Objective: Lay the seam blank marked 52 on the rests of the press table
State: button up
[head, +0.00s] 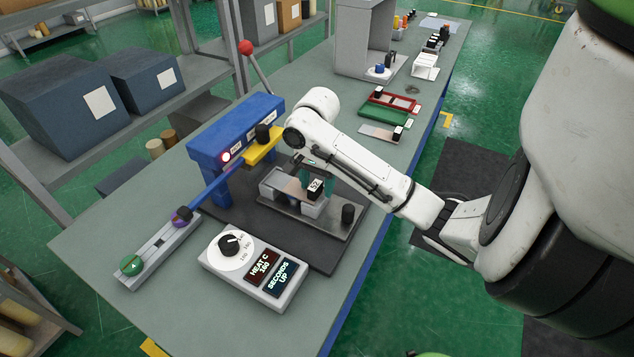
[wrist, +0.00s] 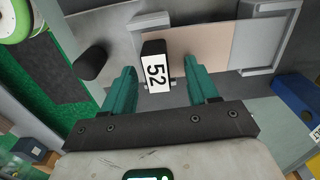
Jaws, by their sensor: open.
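The seam blank marked 52 is a pale tan strip (wrist: 203,46) with a black block bearing a white 52 label (wrist: 155,72) at one end. In the head view its label (head: 315,187) shows at the press table. The strip appears to lie across the grey rests (wrist: 272,38) of the press table (head: 338,222); exact contact cannot be told. My gripper (wrist: 160,85) has its teal fingers apart on either side of the block, with gaps visible. In the head view my gripper (head: 318,172) is low over the press table, partly hiding the strip.
The blue press (head: 235,130) with a yellow head (head: 262,148) stands close behind my gripper. A black knob (head: 348,214) stands on the table's near end. A control box (head: 252,270) is in front. Red and green trays (head: 385,114) lie farther back.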

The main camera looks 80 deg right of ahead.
notch_tip(320, 180, up, 11)
jog(key=p, duration=0.3)
jog(key=shift+p, duration=0.4)
jog(key=shift+f, duration=0.15)
